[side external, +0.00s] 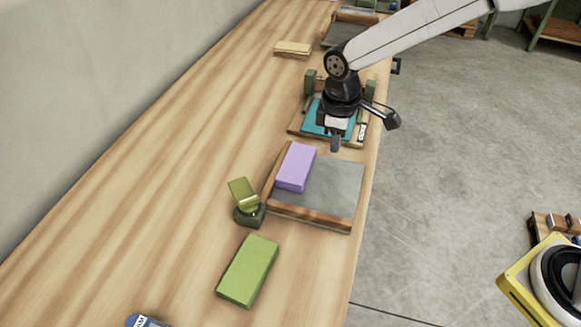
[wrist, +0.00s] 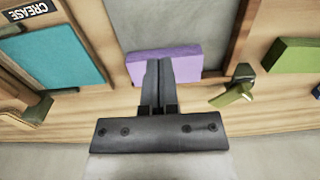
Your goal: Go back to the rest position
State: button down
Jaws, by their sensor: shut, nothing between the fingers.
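My gripper (side external: 335,140) hangs above the bench, near the far edge of the grey-floored wooden tray. In the wrist view its two fingers (wrist: 158,65) are together, with nothing between them. A purple block (side external: 296,166) lies in the tray (side external: 335,190), against its left side. It also shows in the wrist view (wrist: 186,57), partly hidden behind my fingers. My gripper appears apart from the block.
A teal piece (side external: 314,117) lies in a wooden fixture behind the tray. A green stamp-like tool (side external: 246,203) and a green block (side external: 248,271) are at front left. A tan block (side external: 293,48) and another tray (side external: 338,36) stand farther back. The bench's left side is mostly clear.

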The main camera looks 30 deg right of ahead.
jog(key=shift+r, duration=0.45)
jog(key=s+d+m+t, duration=0.2)
jog(key=s+d+m, duration=0.7)
jog(key=s+d, duration=0.6)
jog(key=shift+d+f+t, duration=0.2)
jog(key=shift+d+t, duration=0.15)
jog(key=shift+t, duration=0.05)
